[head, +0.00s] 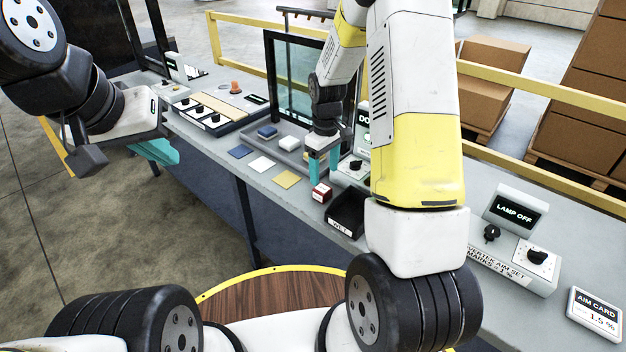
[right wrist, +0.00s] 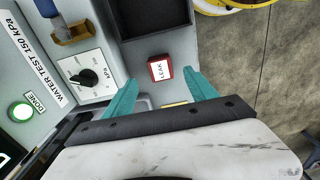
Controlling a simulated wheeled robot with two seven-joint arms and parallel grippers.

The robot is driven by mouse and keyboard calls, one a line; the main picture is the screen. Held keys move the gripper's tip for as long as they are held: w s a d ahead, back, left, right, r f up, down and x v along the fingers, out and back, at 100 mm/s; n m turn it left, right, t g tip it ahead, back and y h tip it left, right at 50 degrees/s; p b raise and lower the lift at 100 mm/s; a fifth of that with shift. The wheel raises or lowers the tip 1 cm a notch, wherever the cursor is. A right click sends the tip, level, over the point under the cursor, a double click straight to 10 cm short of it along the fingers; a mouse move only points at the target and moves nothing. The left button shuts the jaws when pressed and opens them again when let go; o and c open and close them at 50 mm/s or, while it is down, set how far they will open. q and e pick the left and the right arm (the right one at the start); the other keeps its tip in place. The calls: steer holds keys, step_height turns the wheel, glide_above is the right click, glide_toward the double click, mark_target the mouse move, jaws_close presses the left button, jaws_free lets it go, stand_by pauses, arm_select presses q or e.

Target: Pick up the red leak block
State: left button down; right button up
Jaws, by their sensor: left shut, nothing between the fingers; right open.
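The red leak block (head: 321,192), a small red cube with a white top, sits on the grey counter beside a black bin (head: 346,218). In the right wrist view the leak block (right wrist: 160,68) shows its LEAK label, just beyond the fingertips and roughly midway between them. My right gripper (head: 322,168) points down, open and empty, a little behind the block in the head view; its teal fingers also show in the right wrist view (right wrist: 161,82). My left gripper (head: 160,152) is shut and empty, off the counter's left part.
Blue (head: 240,152), white (head: 261,164) and yellow (head: 287,180) patches lie along the counter's front. Behind them a grey tray (head: 262,146) holds blue (head: 267,132) and white (head: 289,142) blocks. The water test panel (right wrist: 88,76) stands close to the right gripper.

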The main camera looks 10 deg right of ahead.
mark_target(323, 188)
steer(key=f, duration=0.8)
steer(key=shift+w+a, duration=0.15)
steer(key=shift+w, duration=0.05)
jaws_close()
